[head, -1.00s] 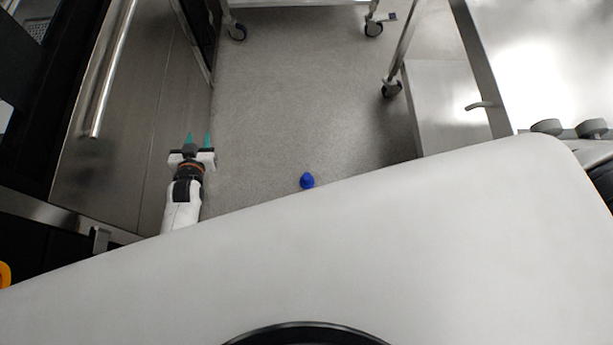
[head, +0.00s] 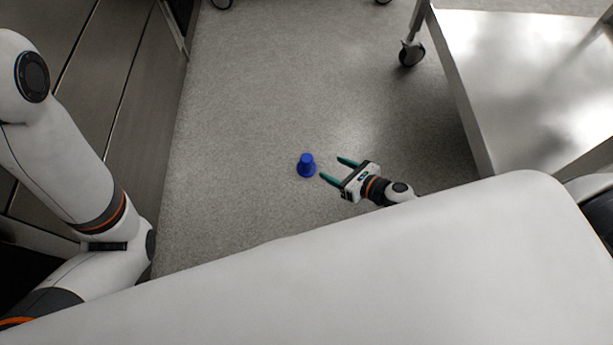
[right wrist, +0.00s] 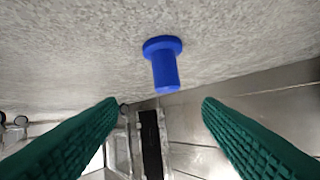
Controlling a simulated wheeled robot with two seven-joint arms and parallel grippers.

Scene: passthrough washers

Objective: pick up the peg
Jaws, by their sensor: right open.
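The peg is blue, with a wide round base and a narrower shaft. In the head view the peg (head: 307,165) stands upright on the grey floor, near the middle. My right gripper (head: 337,169) is just to the right of it, with green fingers spread and pointing left toward it. In the right wrist view the peg (right wrist: 163,64) shows ahead, above the gap between the two green fingers (right wrist: 160,110), touching neither. Nothing is between the fingers. My left arm shows at the left of the head view, but its gripper is out of sight.
A metal trolley (head: 520,75) with a caster wheel (head: 411,53) stands at the right. Steel cabinet fronts (head: 140,110) line the left side. The floor (head: 260,70) around the peg is clear.

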